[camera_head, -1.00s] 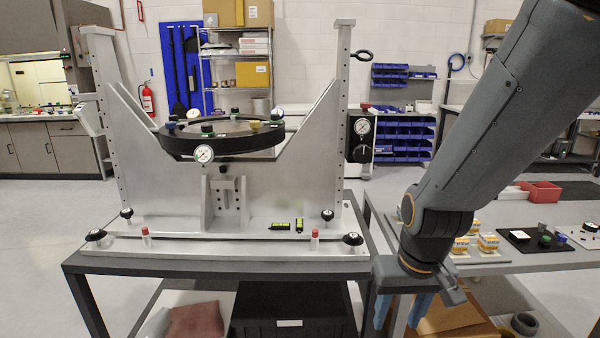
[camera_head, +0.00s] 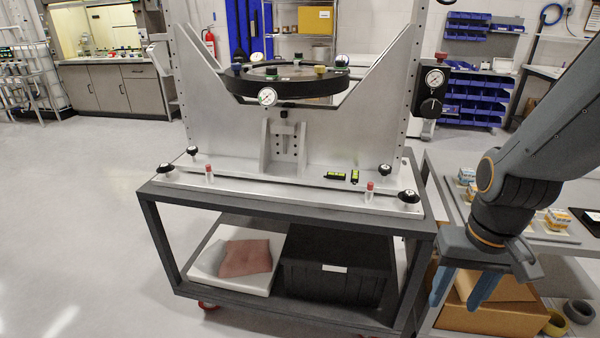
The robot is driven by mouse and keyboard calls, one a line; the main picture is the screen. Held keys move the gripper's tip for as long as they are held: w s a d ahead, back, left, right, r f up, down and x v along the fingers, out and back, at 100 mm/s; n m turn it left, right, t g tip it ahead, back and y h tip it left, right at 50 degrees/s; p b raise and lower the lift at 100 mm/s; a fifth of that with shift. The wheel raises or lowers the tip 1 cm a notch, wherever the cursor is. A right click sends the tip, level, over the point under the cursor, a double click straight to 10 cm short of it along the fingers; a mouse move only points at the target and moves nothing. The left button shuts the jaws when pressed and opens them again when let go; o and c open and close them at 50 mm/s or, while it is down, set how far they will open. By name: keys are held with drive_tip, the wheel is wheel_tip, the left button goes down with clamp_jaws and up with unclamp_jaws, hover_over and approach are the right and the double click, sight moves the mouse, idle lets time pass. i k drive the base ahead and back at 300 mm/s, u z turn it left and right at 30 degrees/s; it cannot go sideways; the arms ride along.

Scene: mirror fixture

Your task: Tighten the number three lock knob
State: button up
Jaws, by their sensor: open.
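The mirror fixture (camera_head: 340,135) stands on a grey cart and carries a round black ring (camera_head: 285,88). Black lock knobs sit at the corners of its base plate: front left (camera_head: 166,168), back left (camera_head: 192,151), back right (camera_head: 385,169) and front right (camera_head: 408,196). I cannot read numbers on any knob, so I cannot tell which is number three. My gripper (camera_head: 462,291) is open and empty, its blue fingers pointing down, right of the cart and below its top, apart from the knobs.
The cart's top edge (camera_head: 300,211) and legs stand left of my gripper. A side table (camera_head: 540,230) with small boxes is at the right, with a cardboard box (camera_head: 500,315) below. Two red-capped pins (camera_head: 209,172) stand on the base plate. Open floor lies left.

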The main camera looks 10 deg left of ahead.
sight(164, 168)
drive_tip(key=u, duration=1.45)
drive_tip(key=i, duration=0.35)
drive_tip(key=u, duration=0.8)
drive_tip(key=i, duration=1.35)
drive_tip(key=z, duration=0.6)
drive_tip(key=i, duration=0.45)
drive_tip(key=z, duration=0.45)
